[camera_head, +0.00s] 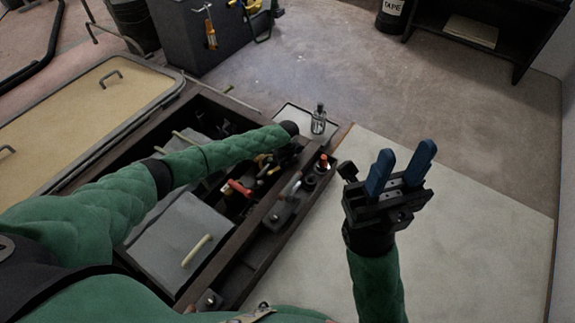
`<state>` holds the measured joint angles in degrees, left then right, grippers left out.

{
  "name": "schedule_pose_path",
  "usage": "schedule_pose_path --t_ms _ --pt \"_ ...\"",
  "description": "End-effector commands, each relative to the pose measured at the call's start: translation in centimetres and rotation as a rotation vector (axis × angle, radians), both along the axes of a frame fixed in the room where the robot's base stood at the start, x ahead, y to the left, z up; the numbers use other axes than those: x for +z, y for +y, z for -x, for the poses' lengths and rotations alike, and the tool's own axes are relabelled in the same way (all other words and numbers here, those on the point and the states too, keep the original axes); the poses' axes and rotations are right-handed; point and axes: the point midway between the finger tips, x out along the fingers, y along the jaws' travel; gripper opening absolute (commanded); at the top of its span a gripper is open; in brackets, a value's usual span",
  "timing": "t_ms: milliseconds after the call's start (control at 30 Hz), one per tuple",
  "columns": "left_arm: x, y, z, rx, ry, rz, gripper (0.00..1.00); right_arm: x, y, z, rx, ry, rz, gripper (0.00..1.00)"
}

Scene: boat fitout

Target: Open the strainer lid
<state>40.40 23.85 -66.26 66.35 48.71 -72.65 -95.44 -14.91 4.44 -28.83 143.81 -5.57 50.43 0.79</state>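My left arm reaches across the open hatch in the deck, and its dark wrist end (289,129) is over the far end of the opening. The fingers of my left gripper are hidden or lost in the dark fittings below, so I cannot tell their state. My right gripper (405,158) is raised over the pale panel at the right, with its two blue fingers apart and nothing between them. A small fitting with a red part (322,163) sits in the narrow bay just right of the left wrist. I cannot clearly make out the strainer lid.
A clear bottle (318,120) stands on a white tray (290,113) beyond the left wrist. A red-handled tool (238,187) lies in the dark hatch. Grey lids with pale handles (197,251) lie to its left. The pale panel (470,235) at right is bare.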

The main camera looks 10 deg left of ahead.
Motion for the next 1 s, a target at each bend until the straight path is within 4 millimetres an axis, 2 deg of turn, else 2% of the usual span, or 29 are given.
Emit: schedule_pose_path --t_ms 167,333,667,1000 --pt "0.0 0.0 0.0 0.0 0.0 0.0 0.34 0.0 0.0 0.0 0.0 0.001 0.0 0.36" --pt "0.0 0.0 0.0 0.0 0.0 0.0 0.01 0.0 0.0 0.0 0.0 0.0 -0.001 0.36" --pt "0.4 0.1 0.0 0.001 0.01 0.02 0.0 0.2 0.0 0.0 0.001 -0.001 -0.002 0.36" --pt "2.8 1.0 -0.3 0.005 0.081 0.196 0.0 1.1 -0.3 0.1 0.008 -0.009 -0.015 0.36"
